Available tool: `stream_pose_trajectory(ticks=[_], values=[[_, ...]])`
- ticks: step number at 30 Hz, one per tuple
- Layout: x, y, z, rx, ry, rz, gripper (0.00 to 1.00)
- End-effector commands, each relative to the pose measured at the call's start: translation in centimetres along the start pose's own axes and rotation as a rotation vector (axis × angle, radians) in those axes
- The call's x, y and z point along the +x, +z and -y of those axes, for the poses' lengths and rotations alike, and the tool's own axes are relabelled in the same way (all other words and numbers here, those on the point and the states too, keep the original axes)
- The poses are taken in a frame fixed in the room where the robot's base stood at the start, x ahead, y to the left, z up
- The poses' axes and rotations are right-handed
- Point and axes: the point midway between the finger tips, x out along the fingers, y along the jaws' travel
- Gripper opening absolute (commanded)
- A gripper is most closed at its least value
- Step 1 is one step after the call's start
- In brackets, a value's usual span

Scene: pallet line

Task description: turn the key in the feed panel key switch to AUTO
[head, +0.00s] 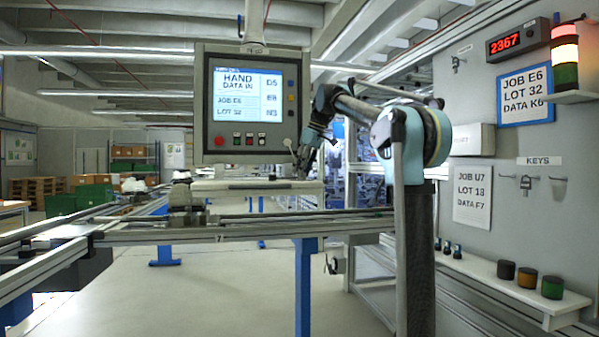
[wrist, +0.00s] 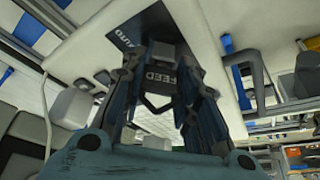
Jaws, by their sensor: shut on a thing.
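The feed panel (head: 252,150) hangs at the centre of the head view, with a lit screen reading HAND, DATA IN, JOB E6 and LOT 32. My gripper (head: 303,150) is at its lower right edge. In the wrist view my gripper (wrist: 163,62) is shut on a small grey piece, which I take to be the key (wrist: 163,50).
On the right wall, a KEYS label (head: 539,161) sits above hooks with a hanging item (head: 526,184). A shelf (head: 510,283) below holds several coloured caps. A rail frame (head: 220,235) crosses below the panel. A stack light (head: 565,55) is at upper right.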

Motion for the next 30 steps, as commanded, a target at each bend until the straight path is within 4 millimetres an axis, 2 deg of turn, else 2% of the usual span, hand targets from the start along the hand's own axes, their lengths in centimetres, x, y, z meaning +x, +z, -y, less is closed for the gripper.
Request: stream_pose_trajectory(ticks=[5,30], values=[[0.0,0.0,0.12,0.044,0.018,0.001,0.06],[0.11,-0.28,0.08,0.697,0.29,-0.002,0.06]])
